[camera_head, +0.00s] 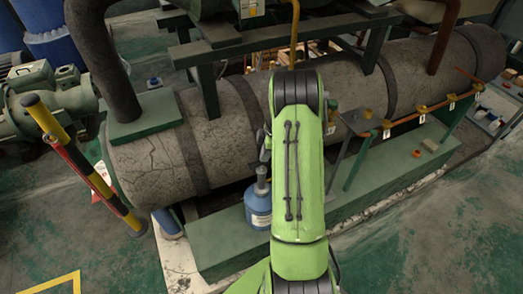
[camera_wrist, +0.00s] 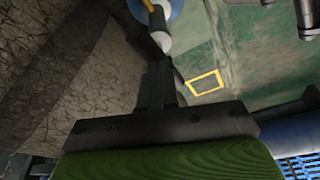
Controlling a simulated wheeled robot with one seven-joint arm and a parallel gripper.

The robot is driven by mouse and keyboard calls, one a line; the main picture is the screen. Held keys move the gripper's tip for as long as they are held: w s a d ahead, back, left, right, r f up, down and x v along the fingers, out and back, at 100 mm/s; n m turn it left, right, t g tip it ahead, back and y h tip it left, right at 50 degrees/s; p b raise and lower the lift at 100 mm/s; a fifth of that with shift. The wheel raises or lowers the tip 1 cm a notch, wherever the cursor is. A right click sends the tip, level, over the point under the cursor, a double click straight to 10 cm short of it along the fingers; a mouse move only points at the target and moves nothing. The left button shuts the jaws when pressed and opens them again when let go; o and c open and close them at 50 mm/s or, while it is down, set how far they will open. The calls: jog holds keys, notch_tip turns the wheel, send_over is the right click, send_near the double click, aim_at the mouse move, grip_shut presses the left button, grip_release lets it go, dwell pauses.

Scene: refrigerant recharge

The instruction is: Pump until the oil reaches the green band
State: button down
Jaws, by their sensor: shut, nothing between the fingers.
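A blue bottle with a grey pump top (camera_head: 258,205) stands on the green base in front of the large grey cylinder, partly hidden behind my green arm. In the wrist view, my gripper (camera_wrist: 158,75) is shut and empty. Its fingertips point toward a pale cone-shaped tip (camera_wrist: 163,42) below a blue and white round part at the top edge. I cannot tell whether the fingers touch that tip. In the head view my gripper is mostly hidden by the arm. I cannot make out an oil level or a green band.
The large cracked grey cylinder (camera_head: 150,160) lies behind my arm. A yellow, black and red post (camera_head: 85,165) leans at left, near a green motor (camera_head: 45,100). A pipe with several small yellow valves (camera_head: 422,110) runs along the right. Open green floor (camera_head: 450,230) lies at lower right.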

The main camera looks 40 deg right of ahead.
jog(key=p+v, duration=0.2)
jog(key=v, duration=0.9)
jog(key=shift+d+r, duration=0.15)
jog(key=shift+r, duration=0.1)
jog(key=shift+s, duration=0.15)
dwell(1.2)
jog(key=r+p, duration=0.1)
jog(key=p, duration=0.3)
jog(key=w+a+r+p, duration=0.1)
jog(key=p, duration=0.3)
jog(key=shift+r, duration=0.25)
jog(key=shift+f, duration=0.15)
jog(key=b+x, duration=0.4)
jog(key=x, duration=0.2)
jog(key=shift+f, duration=0.35)
